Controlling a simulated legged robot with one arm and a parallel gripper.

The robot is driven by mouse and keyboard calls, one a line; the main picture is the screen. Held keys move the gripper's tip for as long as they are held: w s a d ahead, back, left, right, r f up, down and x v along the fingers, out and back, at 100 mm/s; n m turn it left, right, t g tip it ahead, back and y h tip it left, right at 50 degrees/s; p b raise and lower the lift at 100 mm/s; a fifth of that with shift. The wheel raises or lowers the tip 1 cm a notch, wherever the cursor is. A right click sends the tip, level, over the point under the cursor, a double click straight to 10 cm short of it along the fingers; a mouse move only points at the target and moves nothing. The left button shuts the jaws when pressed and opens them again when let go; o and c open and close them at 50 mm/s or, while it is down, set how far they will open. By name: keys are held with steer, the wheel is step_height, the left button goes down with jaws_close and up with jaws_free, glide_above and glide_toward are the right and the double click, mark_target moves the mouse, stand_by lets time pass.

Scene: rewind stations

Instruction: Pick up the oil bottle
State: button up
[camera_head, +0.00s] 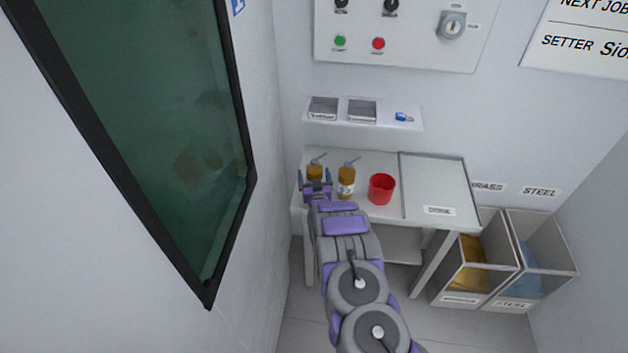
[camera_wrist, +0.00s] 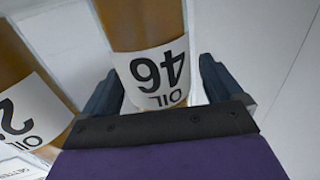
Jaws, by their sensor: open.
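An amber oil bottle (camera_head: 315,171) with a thin spout stands at the left end of the white table. In the wrist view this oil bottle (camera_wrist: 158,75) has a white label reading "OIL 46", upside down. My gripper (camera_head: 314,182) is open, with one dark finger on each side of that bottle. I cannot tell whether the fingers touch it. A second amber oil bottle (camera_head: 346,182) stands just to the right. In the wrist view this second bottle (camera_wrist: 28,105) is at the left edge, its label partly cut off, outside my fingers.
A red cup (camera_head: 382,189) stands right of the bottles. A grey tray (camera_head: 436,185) covers the table's right part. A wall shelf (camera_head: 365,123) with small boxes and a blue item hangs above. Two bins (camera_head: 505,262) stand on the right. A dark window (camera_head: 150,130) is left.

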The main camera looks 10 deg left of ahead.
steer(key=shift+w, duration=0.15)
steer(key=c, duration=1.3)
